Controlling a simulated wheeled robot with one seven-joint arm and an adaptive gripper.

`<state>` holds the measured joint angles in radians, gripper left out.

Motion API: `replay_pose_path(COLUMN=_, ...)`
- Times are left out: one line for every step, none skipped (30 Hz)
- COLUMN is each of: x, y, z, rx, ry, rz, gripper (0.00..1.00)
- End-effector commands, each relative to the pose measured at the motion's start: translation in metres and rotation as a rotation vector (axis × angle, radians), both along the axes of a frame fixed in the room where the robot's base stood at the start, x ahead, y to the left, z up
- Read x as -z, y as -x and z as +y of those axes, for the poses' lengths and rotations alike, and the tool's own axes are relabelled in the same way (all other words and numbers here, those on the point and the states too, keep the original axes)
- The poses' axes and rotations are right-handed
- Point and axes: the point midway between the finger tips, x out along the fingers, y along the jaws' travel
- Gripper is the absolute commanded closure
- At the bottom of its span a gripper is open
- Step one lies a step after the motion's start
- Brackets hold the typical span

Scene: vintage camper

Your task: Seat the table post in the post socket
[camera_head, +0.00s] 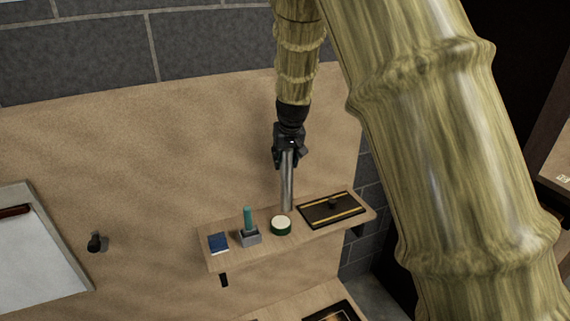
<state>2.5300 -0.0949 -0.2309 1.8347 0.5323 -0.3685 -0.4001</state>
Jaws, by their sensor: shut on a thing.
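My gripper (289,158) points down above a wooden wall shelf and is shut on the top of a grey metal post, the table post (287,185). The post stands roughly upright. I see no part that is clearly the post socket.
The wooden shelf (224,260) also holds a blue box (218,243), a grey block with a teal upright piece (249,231), and a black tray with gold bands (317,219). A dark knob (96,243) sits on the tan wall at left. A lower wooden surface (279,309) is below.

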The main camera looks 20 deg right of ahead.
Motion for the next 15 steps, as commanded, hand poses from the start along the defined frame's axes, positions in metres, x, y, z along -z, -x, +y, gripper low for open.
replay_pose_path(x=-0.001, y=-0.002, z=-0.001, rx=0.000, ry=0.000, rz=-0.002, gripper=1.00)
replay_pose_path(x=-0.001, y=-0.003, z=-0.001, rx=0.000, ry=0.000, rz=-0.002, gripper=1.00)
replay_pose_path(x=-0.002, y=-0.005, z=-0.001, rx=0.000, ry=0.000, rz=-0.002, gripper=1.00)
replay_pose_path(x=-0.002, y=-0.007, z=-0.002, rx=0.000, ry=0.000, rz=-0.002, gripper=1.00)
replay_pose_path(x=-0.002, y=-0.009, z=-0.002, rx=0.000, ry=0.000, rz=-0.002, gripper=1.00)
replay_pose_path(x=0.002, y=-0.009, z=-0.002, rx=0.001, ry=-0.001, rz=0.001, gripper=1.00)
replay_pose_path(x=0.005, y=-0.008, z=-0.002, rx=0.001, ry=-0.002, rz=0.002, gripper=1.00)
replay_pose_path(x=0.009, y=-0.008, z=-0.002, rx=0.001, ry=-0.002, rz=0.003, gripper=1.00)
replay_pose_path(x=0.013, y=-0.008, z=-0.002, rx=0.001, ry=-0.002, rz=0.002, gripper=1.00)
replay_pose_path(x=0.017, y=-0.008, z=-0.002, rx=0.001, ry=-0.001, rz=0.002, gripper=1.00)
replay_pose_path(x=0.021, y=-0.008, z=-0.002, rx=0.001, ry=-0.002, rz=0.002, gripper=1.00)
replay_pose_path(x=0.025, y=-0.008, z=-0.002, rx=0.001, ry=-0.001, rz=0.001, gripper=1.00)
replay_pose_path(x=0.027, y=-0.009, z=-0.002, rx=0.001, ry=0.000, rz=0.000, gripper=1.00)
replay_pose_path(x=0.030, y=-0.008, z=-0.002, rx=0.001, ry=0.000, rz=0.000, gripper=1.00)
replay_pose_path(x=0.033, y=-0.008, z=-0.002, rx=0.001, ry=0.000, rz=0.000, gripper=1.00)
